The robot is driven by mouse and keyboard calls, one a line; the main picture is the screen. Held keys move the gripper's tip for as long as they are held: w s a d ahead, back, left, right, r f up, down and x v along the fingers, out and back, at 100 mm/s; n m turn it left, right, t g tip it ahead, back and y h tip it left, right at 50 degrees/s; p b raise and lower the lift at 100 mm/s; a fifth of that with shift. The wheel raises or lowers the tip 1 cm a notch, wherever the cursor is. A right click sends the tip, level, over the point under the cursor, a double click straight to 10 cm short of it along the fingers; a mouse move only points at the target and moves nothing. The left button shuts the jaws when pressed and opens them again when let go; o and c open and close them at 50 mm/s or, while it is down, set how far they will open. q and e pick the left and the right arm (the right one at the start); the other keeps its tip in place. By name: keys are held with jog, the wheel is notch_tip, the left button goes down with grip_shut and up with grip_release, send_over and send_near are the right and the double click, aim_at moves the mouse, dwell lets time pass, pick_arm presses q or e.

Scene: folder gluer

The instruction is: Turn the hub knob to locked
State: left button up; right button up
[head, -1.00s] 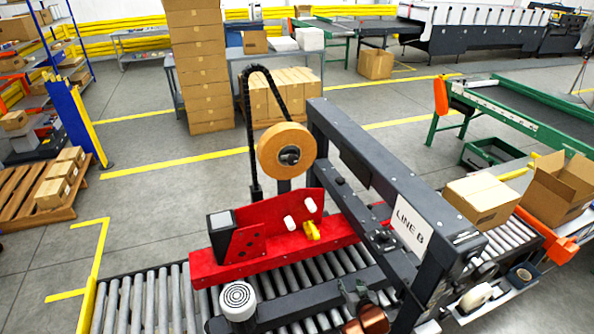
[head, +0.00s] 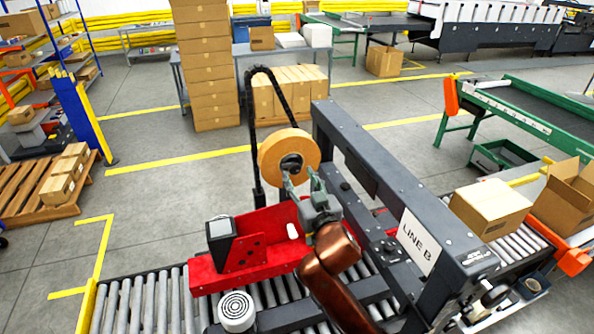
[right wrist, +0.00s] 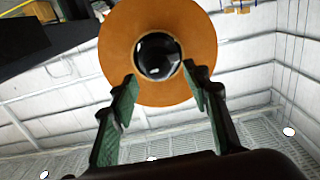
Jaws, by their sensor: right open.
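The hub knob (head: 290,162) is dark and round, in the middle of an orange-tan tape roll (head: 271,151) above the red tape head (head: 270,221). The right wrist view shows the knob (right wrist: 157,56) as a glossy black disc inside the roll (right wrist: 116,40). My right gripper (head: 302,178) is open in front of the roll's lower part. In the right wrist view its green-padded fingertips (right wrist: 161,78) stand to either side, just below the knob, with nothing between them. I cannot tell whether a finger touches it. My left gripper is not in view.
The dark frame marked LINE B (head: 415,240) stands close to the right of my right arm. A black looped chain (head: 247,115) rises behind the roll. Roller conveyor (head: 140,305) runs below. A cardboard box (head: 490,208) sits beyond the frame.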

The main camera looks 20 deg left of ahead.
aim_at(296, 170)
jog(key=shift+w+a, duration=0.35)
jog(key=shift+w, duration=0.25)
jog(key=shift+w+a, duration=0.4)
jog(key=shift+w, duration=0.3)
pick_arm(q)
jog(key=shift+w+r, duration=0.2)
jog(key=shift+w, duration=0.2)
pick_arm(e)
jog(key=c, duration=1.1)
